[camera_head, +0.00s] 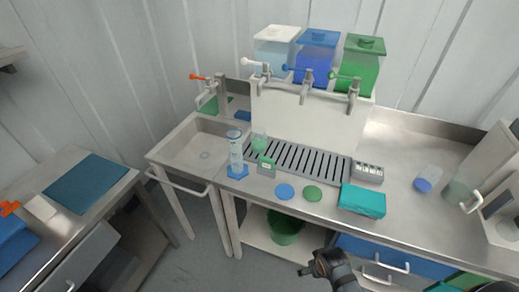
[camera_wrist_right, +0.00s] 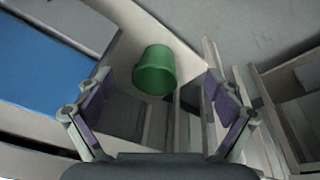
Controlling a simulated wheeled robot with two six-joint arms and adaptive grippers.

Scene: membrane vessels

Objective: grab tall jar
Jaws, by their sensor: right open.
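A tall clear cylinder (camera_head: 236,155) with a blue foot stands upright near the counter's front edge, beside the sink, in the head view. A wider clear vessel (camera_head: 459,191) and a small jar with blue in it (camera_head: 427,179) stand at the right of the counter. I cannot tell for certain which one is the tall jar. My right gripper (camera_wrist_right: 158,80) is open and empty in the right wrist view, above the floor area with the green bucket (camera_wrist_right: 154,71). None of the counter vessels shows there. My left gripper is not in view.
Blue and green discs (camera_head: 284,191) and a teal box (camera_head: 362,200) lie on the counter (camera_head: 410,222). A small round green-tinted flask (camera_head: 259,143) stands close to the cylinder. Taps and coloured tanks (camera_head: 316,58) are behind the slotted drain (camera_head: 300,159). The sink (camera_head: 203,150) is left.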

